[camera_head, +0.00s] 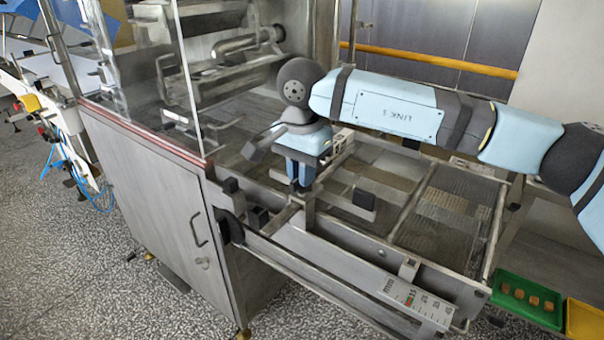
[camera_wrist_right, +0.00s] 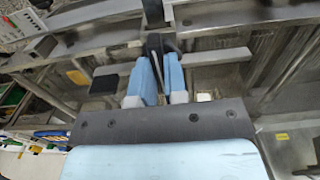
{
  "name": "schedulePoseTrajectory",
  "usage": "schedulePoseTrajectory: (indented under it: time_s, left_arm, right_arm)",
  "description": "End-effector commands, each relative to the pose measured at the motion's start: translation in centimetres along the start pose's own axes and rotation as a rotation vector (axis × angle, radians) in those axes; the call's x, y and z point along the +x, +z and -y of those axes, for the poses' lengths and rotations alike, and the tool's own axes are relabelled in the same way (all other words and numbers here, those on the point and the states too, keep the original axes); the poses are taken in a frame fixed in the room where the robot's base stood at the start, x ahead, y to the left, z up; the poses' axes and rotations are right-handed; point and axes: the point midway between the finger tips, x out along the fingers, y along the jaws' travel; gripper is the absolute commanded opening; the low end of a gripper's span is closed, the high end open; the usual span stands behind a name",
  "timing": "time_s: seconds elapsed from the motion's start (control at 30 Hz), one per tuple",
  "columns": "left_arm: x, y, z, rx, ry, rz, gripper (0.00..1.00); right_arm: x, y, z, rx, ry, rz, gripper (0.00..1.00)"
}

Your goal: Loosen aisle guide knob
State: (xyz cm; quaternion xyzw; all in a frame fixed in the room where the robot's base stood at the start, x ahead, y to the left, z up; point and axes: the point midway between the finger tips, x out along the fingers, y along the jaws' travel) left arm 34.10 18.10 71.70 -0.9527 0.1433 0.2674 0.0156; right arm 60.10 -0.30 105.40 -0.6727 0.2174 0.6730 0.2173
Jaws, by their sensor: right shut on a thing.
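My right gripper (camera_head: 301,182) comes down over the machine's rail frame, its blue fingers pointing downward. In the right wrist view the two blue fingers (camera_wrist_right: 160,68) are closed around a dark, narrow knob (camera_wrist_right: 154,43), which I take as the aisle guide knob. In the head view the fingers and frame hide most of this knob. A millimetre scale plate (camera_head: 418,300) with a small coloured band is on the front rail (camera_head: 330,278), to the right of the gripper. My left gripper is not in view.
A clear guard panel (camera_head: 140,70) and steel cabinet (camera_head: 150,185) stand left of the gripper. Mesh belt (camera_head: 448,208) lies to the right within the frame. A green tray (camera_head: 508,306) with several brown pieces and a yellow tray (camera_head: 585,322) are at lower right.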

Motion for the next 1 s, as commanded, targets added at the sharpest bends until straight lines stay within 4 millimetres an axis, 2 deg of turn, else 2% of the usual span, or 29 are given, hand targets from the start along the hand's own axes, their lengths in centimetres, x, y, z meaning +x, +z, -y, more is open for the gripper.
schedulePoseTrajectory:
  time_s: [0.47,0.5,0.6,0.87,1.0]
  left_arm:
    - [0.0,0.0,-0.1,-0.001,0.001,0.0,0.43]
    - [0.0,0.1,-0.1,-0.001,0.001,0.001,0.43]
    - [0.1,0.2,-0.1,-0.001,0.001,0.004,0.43]
    - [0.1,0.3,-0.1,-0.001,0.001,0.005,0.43]
    - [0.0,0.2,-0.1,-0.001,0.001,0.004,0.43]
  right_arm:
    - [-0.1,0.0,0.0,-0.014,-0.002,-0.001,0.0]
    - [-0.1,0.0,0.0,-0.014,-0.002,-0.001,0.2]
    - [-0.1,0.0,0.0,-0.013,-0.002,-0.001,0.38]
    - [-0.1,0.0,0.0,-0.012,-0.001,0.0,0.38]
    - [-1.2,0.0,0.0,-0.012,-0.001,-0.001,0.38]
